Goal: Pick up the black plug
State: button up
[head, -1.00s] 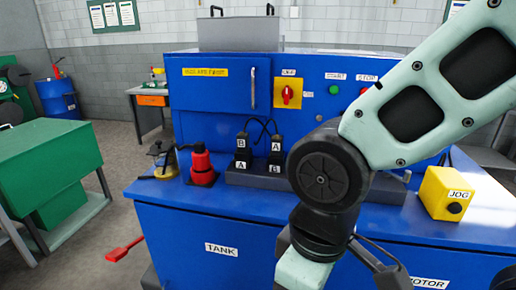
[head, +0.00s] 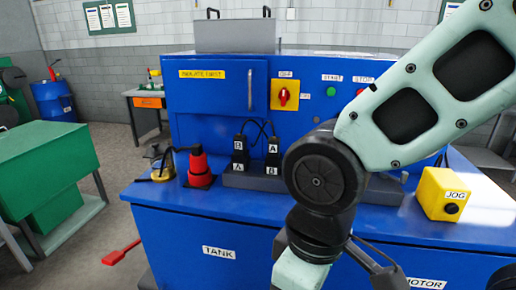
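Two black plugs joined by a black cable stand upright in a dark grey strip on the blue bench. The left plug (head: 240,146) has a B tag above an A tag on the block below. My arm comes in from the right and bends down in front of the bench.
A red and black bottle-shaped thing (head: 199,172) and a yellow-based item (head: 163,172) stand left of the strip. A yellow JOG box (head: 445,194) stands at the right. A blue cabinet with a yellow switch plate (head: 285,94) rises behind. A red-handled tool (head: 120,253) lies on the floor.

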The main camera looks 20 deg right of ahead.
aim_at(273, 143)
jog(key=i+j, duration=0.15)
jog(key=j, duration=0.25)
jog(key=i+j, duration=0.1)
jog(key=j, duration=0.25)
jog(key=i+j+z, duration=0.1)
jog(key=j+z, duration=0.45)
jog(key=z, duration=0.2)
jog(key=j+z, duration=0.35)
jog(key=z, duration=0.45)
jog(key=i, duration=0.05)
